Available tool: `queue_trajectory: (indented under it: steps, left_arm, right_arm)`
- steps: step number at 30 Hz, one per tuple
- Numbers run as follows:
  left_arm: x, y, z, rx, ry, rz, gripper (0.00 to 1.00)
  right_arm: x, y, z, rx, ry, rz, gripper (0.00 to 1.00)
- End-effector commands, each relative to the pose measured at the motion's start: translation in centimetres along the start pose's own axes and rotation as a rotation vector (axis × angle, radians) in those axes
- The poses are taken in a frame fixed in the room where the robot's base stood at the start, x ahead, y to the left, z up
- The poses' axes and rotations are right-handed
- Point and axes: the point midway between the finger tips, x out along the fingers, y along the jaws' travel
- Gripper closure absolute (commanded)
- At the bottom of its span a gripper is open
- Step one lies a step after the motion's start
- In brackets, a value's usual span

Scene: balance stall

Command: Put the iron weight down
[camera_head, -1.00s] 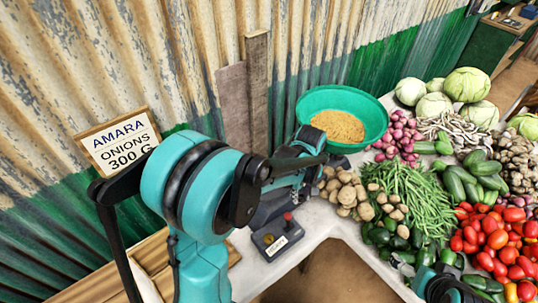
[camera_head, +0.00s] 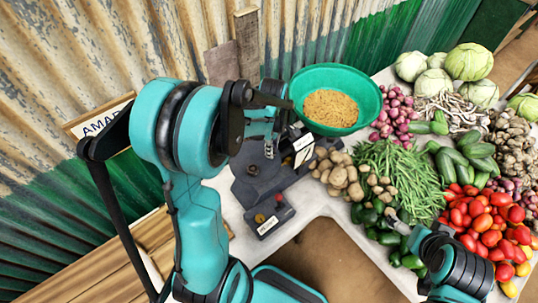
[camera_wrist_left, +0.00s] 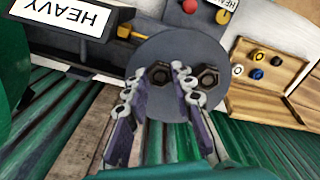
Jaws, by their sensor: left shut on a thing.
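In the left wrist view, my left gripper (camera_wrist_left: 158,82) is shut on a dark hexagonal iron weight (camera_wrist_left: 160,74). The weight is over a round grey pan (camera_wrist_left: 150,52); I cannot tell whether it touches the pan. A second dark hexagonal weight (camera_wrist_left: 208,78) is beside it, to the right. In the head view, my left gripper (camera_head: 270,148) points down over the dark balance (camera_head: 262,188), and its arm hides part of the pan. My right gripper (camera_head: 396,222) is at the vegetables' front edge, its fingers too small to read.
A green bowl of grain (camera_head: 372,100) stands right behind the balance. A control box (camera_head: 268,222) with a red and a yellow knob is in front. Potatoes (camera_head: 345,178), green beans (camera_head: 405,170) and tomatoes (camera_head: 485,220) crowd the right. A wooden tray (camera_wrist_left: 245,95) holds small weights.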

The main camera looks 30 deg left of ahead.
Motion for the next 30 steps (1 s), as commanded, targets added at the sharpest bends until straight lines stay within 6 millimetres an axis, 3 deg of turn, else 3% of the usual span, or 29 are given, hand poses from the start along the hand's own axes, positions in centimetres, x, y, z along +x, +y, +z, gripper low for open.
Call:
queue_trajectory:
  steps: [7,13,25,26,27,30]
  left_arm:
    - [1.5,0.0,-1.0,0.001,0.0,0.0,1.0]
    - [4.5,0.0,-1.0,0.002,0.0,0.0,1.0]
    - [5.0,0.0,-0.9,0.002,0.0,0.0,1.0]
    - [4.9,0.0,-0.9,0.002,0.0,0.0,0.68]
    - [4.9,0.0,-0.9,0.002,0.0,0.0,0.58]
    - [4.9,0.0,-0.9,0.002,0.0,0.0,0.55]
  right_arm:
    - [0.3,0.0,0.2,0.0,0.0,0.0,0.0]
    - [0.9,0.0,0.6,0.0,0.0,0.0,0.0]
    - [1.2,0.0,0.9,0.0,0.0,0.0,0.0]
    - [1.1,0.0,0.8,0.0,0.0,0.0,0.0]
    - [1.1,0.0,0.8,0.0,0.0,0.0,0.0]
    - [1.1,0.0,0.8,0.0,0.0,0.0,0.0]
